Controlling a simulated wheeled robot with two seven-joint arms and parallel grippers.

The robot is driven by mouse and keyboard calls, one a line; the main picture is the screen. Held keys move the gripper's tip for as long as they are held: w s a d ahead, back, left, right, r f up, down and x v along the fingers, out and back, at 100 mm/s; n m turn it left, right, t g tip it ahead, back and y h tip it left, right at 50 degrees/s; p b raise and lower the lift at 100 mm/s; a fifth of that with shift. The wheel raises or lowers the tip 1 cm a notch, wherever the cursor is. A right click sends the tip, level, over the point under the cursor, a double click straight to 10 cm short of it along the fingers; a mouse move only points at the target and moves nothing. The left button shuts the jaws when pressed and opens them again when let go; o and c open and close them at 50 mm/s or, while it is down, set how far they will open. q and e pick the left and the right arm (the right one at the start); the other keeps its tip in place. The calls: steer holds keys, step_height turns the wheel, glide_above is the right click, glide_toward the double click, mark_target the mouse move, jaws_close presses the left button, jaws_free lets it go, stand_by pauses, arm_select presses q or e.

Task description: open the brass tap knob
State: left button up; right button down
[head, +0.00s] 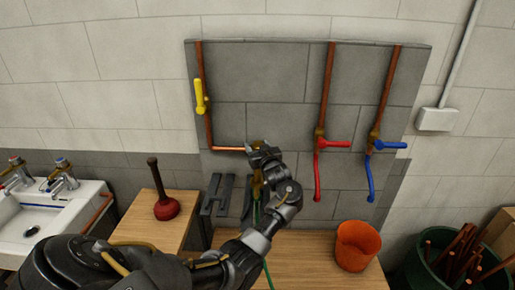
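The brass tap (257,144) sits at the right end of a low copper pipe on the grey panel. Only a small brass patch of it shows, and its knob is mostly hidden behind my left gripper. My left gripper (264,156) is right at the tap, in front of it and overlapping it in the head view. I cannot tell whether its fingers touch the knob or are closed around it. A green hose (267,272) hangs below the tap, partly behind my arm. My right gripper is not in view.
A yellow lever valve (201,97) is up left; red (334,144) and blue (390,145) lever valves are right. A plunger (166,207) and an orange bucket (358,245) stand on wooden surfaces. A sink (85,215) is left; a green bin (412,260) is at lower right.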

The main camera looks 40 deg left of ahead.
arm_select(q)
steer(key=shift+o, duration=0.4)
steer(key=shift+f, duration=0.1)
steer(key=shift+d, duration=0.1)
steer(key=shift+s+d+f, duration=0.1)
steer(key=shift+s+d, duration=0.05)
steer(key=shift+d, duration=0.1)
steer(key=b+v, duration=0.3)
steer(key=v, duration=0.7)
